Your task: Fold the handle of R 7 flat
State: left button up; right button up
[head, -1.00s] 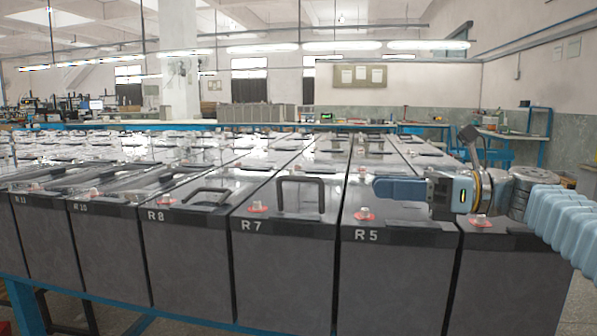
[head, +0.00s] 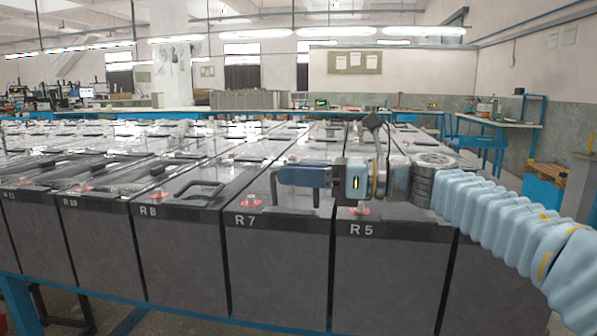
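The battery R 7 (head: 278,270) stands in the front row between R 8 and R 5. Its dark handle (head: 273,194) is mostly covered by my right gripper (head: 300,176); the parts of its legs showing below the fingers look upright. My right gripper reaches in from the right, with its blue fingers pointing left across the handle's upper part. I see the fingers side-on, so I cannot tell whether they are open or shut, or whether they touch the handle. My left gripper is not in view.
R 8 (head: 180,262) at left has a handle (head: 199,188) tilted partly up. R 5 (head: 390,280) is at right, beneath my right wrist. Red-based terminals (head: 249,202) stand on the battery tops. More battery rows extend behind; the air above them is clear.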

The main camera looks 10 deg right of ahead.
grip_shut()
jog(key=shift+w+m+p, duration=0.25)
jog(key=shift+m+p, duration=0.1)
jog(key=shift+m, duration=0.05)
dwell(0.4)
jog(key=shift+w+d+r+m+p, duration=0.15)
jog(key=shift+w+m+p, duration=0.2)
jog(key=shift+m+p, duration=0.3)
jog(key=shift+w+d+r+m+p, duration=0.1)
jog(key=shift+w+m+p, duration=0.2)
jog(key=shift+m+p, duration=0.3)
jog(key=shift+w+d+f+m, duration=0.15)
jog(key=shift+w+m, duration=0.2)
jog(key=shift+m, duration=0.4)
jog(key=shift+w+d+f+m+p, duration=0.1)
jog(key=shift+w+f+m+p, duration=0.15)
jog(key=shift+m, duration=0.3)
jog(key=shift+w+d+m+p, duration=0.1)
jog(key=shift+w+m, duration=0.2)
jog(key=shift+m, duration=0.25)
